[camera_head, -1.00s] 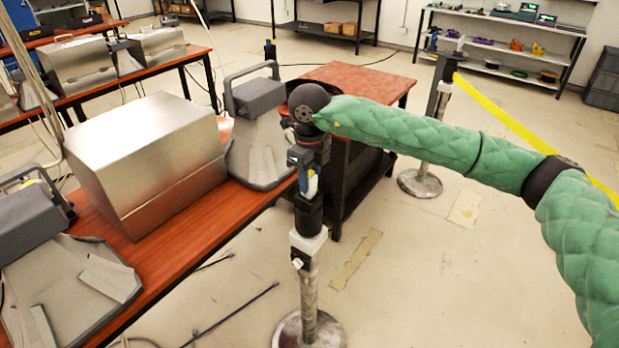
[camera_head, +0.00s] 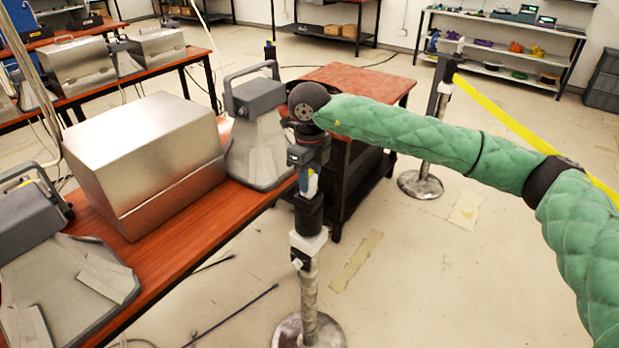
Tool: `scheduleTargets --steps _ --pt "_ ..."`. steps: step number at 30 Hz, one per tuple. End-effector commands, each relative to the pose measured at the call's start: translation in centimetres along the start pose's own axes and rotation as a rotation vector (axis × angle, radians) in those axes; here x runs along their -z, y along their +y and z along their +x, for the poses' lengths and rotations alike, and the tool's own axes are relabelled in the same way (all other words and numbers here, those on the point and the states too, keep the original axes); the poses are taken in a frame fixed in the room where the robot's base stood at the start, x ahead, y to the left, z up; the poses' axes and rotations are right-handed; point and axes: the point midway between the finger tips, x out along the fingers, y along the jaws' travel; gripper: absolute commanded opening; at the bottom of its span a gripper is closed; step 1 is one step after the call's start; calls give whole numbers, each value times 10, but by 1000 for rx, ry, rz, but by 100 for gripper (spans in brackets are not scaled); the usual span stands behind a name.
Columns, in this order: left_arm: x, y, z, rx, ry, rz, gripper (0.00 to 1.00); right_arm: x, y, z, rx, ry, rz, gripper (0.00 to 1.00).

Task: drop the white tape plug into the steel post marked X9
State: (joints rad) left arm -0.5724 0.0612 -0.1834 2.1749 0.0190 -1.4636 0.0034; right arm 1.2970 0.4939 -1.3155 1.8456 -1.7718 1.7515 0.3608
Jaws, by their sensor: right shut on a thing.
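My right gripper (camera_head: 309,190) points straight down above the near steel post (camera_head: 310,280), shut on a small white piece (camera_head: 312,184) that looks like the white tape plug. Most of the plug is hidden by the fingers. The post has a black head (camera_head: 308,213), a white collar below it (camera_head: 309,243) and a round foot. The gripper's lower end meets or sits just above the head; I cannot tell whether the plug is inside it. No X9 mark is readable. My left gripper is not in view.
A second post (camera_head: 421,183) with yellow tape (camera_head: 520,130) stands behind, to the right. A red-brown bench (camera_head: 160,255) with a steel box (camera_head: 145,165) is at the left. A red-topped table (camera_head: 365,82) stands close behind the gripper. Floor at the front right is clear.

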Motion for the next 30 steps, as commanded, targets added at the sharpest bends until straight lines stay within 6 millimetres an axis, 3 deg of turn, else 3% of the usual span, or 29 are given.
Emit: scheduleTargets --steps 30 --pt "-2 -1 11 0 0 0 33 0 0 12 0 0 0 8"
